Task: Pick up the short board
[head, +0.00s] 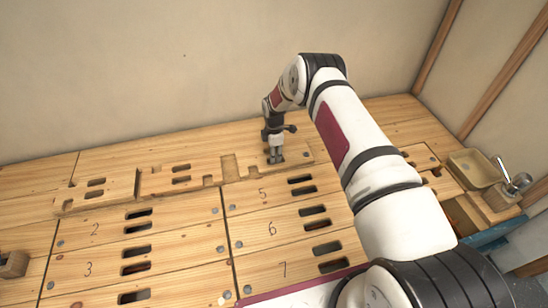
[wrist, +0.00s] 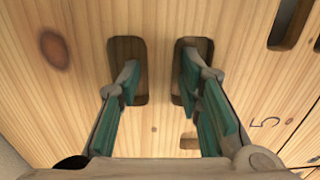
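A short pale wooden board (head: 295,151) lies at the back of the wooden bench, at the right end of a row of notched pieces. My gripper (head: 276,158) points down over it. In the wrist view the board (wrist: 160,120) shows two rounded slots side by side with a narrow bridge of wood between them. My gripper's two green-padded fingers (wrist: 159,82) are apart, one at each slot, astride the bridge. A small gap shows between each finger and the bridge. How deep the tips reach is hard to tell.
More notched boards with slots (head: 180,181) lie to the left in the same row. Numbered slotted panels (head: 275,228) fill the bench in front. A tray (head: 475,168) and a metal fitting on a wooden block (head: 500,198) stand at right. A wall rises behind.

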